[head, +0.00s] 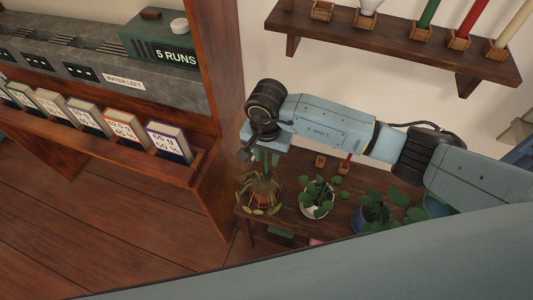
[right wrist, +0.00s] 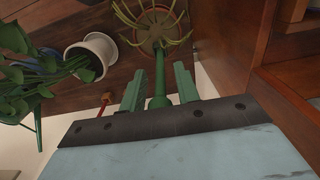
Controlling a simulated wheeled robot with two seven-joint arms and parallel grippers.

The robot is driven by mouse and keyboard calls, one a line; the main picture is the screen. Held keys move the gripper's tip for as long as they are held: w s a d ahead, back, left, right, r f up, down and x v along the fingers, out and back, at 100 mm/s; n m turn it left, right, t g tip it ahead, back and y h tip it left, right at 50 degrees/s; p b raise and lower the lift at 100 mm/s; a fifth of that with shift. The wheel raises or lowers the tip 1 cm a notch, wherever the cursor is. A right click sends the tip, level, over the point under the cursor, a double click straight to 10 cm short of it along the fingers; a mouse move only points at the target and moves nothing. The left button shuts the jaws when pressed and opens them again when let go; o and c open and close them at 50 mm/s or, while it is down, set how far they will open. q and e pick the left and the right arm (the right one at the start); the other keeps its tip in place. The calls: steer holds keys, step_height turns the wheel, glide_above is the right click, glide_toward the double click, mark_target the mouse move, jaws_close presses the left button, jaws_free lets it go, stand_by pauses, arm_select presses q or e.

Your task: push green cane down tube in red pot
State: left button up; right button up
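The red-brown pot (head: 264,201) stands at the left end of the low shelf with a drooping plant in it. It also shows at the top of the right wrist view (right wrist: 152,42). The green cane (right wrist: 160,72) rises from this pot towards my right gripper (right wrist: 158,76). Its wider near end sits close to the gripper's palm, between the two green fingers. The fingers stand apart, with narrow gaps seen beside the cane. In the head view my right gripper (head: 266,150) is above the pot, pointing down. I cannot tell the tube from the cane. My left gripper is out of view.
A white pot (head: 314,211) and a blue pot (head: 371,220) with leafy plants stand to the right. A red cane (right wrist: 105,98) in a wooden holder is near the white pot. A wooden upright (head: 222,70) is close on the left. An upper shelf (head: 420,42) holds more canes.

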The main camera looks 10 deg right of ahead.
step_height(320, 180, up, 7)
steer(key=shift+f+p, duration=0.1)
steer(key=shift+p, duration=0.35)
steer(key=shift+r, duration=0.3)
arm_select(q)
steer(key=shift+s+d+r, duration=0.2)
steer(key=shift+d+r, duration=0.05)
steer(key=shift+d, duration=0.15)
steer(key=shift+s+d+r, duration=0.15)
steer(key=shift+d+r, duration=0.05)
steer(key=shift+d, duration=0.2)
arm_select(e)
steer(key=shift+r, duration=0.1)
